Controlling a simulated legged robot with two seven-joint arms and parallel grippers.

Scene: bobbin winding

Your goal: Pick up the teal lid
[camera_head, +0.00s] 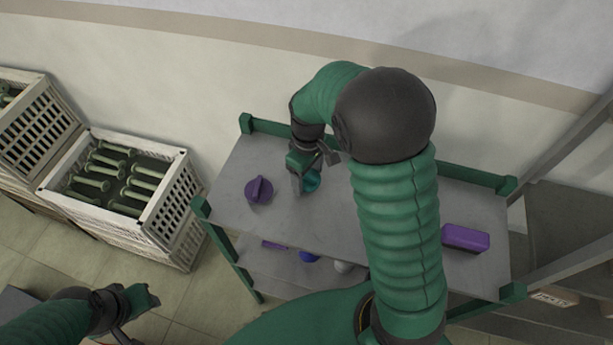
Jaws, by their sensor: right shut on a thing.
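The teal lid (312,181) is on the grey top of the shelf unit, left of the middle, and is partly hidden by my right gripper. My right gripper (299,187) reaches down from above, and its fingers are shut on the lid. I cannot tell whether the lid touches the surface. My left gripper (148,302) is at the lower left, away from the shelf, and whether it is open or shut is unclear.
A purple lid with a raised grip (259,190) lies to the left of the teal lid on the shelf top (235,215). A purple box (466,238) lies at the right. White crates (130,225) with green bobbins stand at the left. Items sit on the lower shelf.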

